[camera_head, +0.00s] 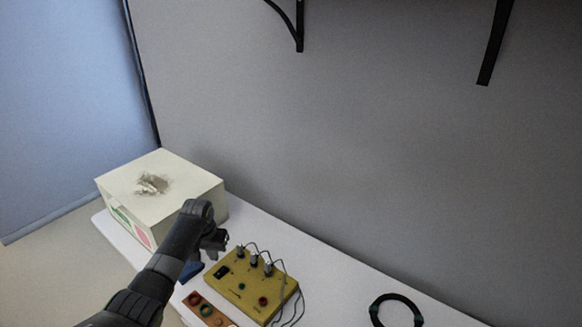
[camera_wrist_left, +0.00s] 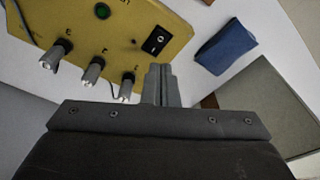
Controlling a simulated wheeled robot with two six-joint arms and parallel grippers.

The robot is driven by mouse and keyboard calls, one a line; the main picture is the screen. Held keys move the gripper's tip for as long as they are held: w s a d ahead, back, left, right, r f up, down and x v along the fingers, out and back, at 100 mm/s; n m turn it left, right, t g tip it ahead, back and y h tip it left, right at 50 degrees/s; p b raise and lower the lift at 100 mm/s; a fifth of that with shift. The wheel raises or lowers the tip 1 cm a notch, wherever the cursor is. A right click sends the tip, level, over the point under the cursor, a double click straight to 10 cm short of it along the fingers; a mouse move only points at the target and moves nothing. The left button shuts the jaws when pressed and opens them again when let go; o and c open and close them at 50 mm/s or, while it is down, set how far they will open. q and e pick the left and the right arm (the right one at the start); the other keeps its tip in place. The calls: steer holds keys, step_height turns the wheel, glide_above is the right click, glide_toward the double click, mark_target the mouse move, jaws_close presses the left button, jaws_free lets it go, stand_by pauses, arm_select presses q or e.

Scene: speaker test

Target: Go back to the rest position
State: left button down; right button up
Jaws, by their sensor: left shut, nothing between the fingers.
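My left gripper (camera_head: 216,240) comes in from the lower left in the head view, above the table between the white box and the yellow panel. In the left wrist view its fingers (camera_wrist_left: 160,84) are together with nothing between them. The yellow panel (camera_head: 236,286) carries plugs with cables, a black switch, a green button and a red one. The panel (camera_wrist_left: 120,30) also fills the upper left of the left wrist view, apart from the fingertips as far as I can tell. My right gripper is in neither view.
A pale box (camera_head: 188,176) with a grey patch on top stands at the table's far left end. A blue pouch (camera_wrist_left: 225,46) lies beside the panel. An orange strip with rings (camera_head: 208,311) lies in front. A black ring (camera_head: 373,310) lies right on the white table (camera_head: 330,275).

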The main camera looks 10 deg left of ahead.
arm_select(q)
steer(key=shift+m, duration=0.6)
steer(key=s+d+f, duration=0.1)
steer(key=s, duration=0.2)
steer(key=s+d+f, duration=0.1)
steer(key=s+f, duration=0.1)
steer(key=s, duration=0.1)
steer(key=s+d+f, duration=0.1)
steer(key=s+f, duration=0.1)
steer(key=s, duration=0.1)
steer(key=shift+s, duration=0.4)
steer(key=s+d+r+t+y, duration=0.1)
steer(key=s+d+r, duration=0.15)
steer(key=s, duration=0.75)
steer(key=s+d+r, duration=0.1)
steer(key=s+r, duration=0.2)
steer(key=s, duration=0.6)
steer(key=s+d+r+t+y, duration=0.1)
steer(key=s+r, duration=0.2)
steer(key=s, duration=0.7)
step_height(320, 180, down, 26)
steer(key=a+f+g+b, duration=0.1)
steer(key=b, duration=0.1)
steer(key=s+d+f+g+h, duration=0.1)
steer(key=s+f, duration=1.3)
steer(key=f, duration=0.2)
steer(key=shift+s+g+b, duration=0.3)
steer(key=shift+s+b, duration=0.05)
steer(key=shift+b, duration=0.1)
